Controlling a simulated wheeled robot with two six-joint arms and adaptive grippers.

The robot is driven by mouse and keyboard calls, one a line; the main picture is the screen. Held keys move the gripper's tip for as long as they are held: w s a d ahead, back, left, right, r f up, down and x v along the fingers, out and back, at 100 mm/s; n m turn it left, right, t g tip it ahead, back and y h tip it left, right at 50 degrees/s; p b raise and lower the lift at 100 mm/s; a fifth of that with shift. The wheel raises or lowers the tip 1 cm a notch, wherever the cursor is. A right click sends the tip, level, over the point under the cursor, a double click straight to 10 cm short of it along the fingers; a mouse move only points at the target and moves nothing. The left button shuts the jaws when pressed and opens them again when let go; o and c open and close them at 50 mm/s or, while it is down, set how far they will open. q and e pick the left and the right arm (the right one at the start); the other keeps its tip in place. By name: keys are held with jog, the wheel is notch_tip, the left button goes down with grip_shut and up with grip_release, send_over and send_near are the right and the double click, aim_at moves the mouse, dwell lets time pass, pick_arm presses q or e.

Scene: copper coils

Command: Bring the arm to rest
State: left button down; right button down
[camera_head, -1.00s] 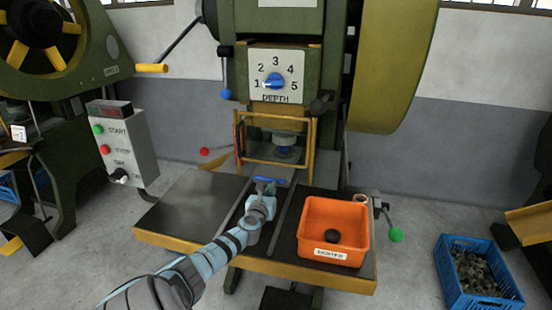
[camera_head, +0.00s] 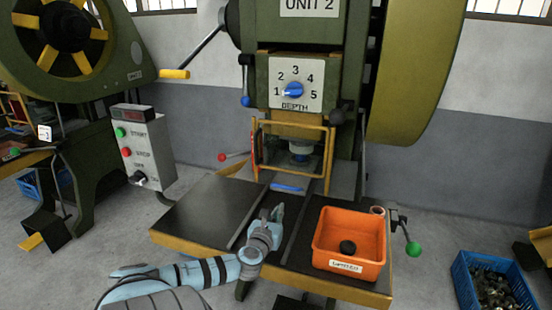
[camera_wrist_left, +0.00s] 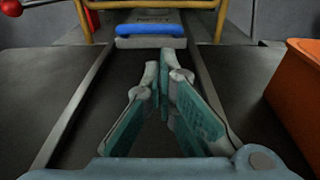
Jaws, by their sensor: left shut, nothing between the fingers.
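My left gripper (camera_head: 272,215) is over the front of the press table (camera_head: 208,210), its arm coming in from the lower left. In the left wrist view the left gripper (camera_wrist_left: 163,72) has its fingertips together with nothing between them. A blue-handled slide (camera_head: 288,188) lies beyond the fingertips, apart from them. The blue handle also shows in the left wrist view (camera_wrist_left: 150,30). My right gripper is not in view.
An orange bin (camera_head: 325,252) with a dark round piece (camera_head: 347,247) stands on the table's right. A copper-coloured ring (camera_head: 377,210) is behind it. A yellow guard frame (camera_head: 328,150) is at the back. A control box (camera_head: 150,150) stands left. A blue crate (camera_head: 462,285) is on the floor right.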

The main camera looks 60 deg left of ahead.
pick_arm(q)
jog(key=shift+v, duration=0.95)
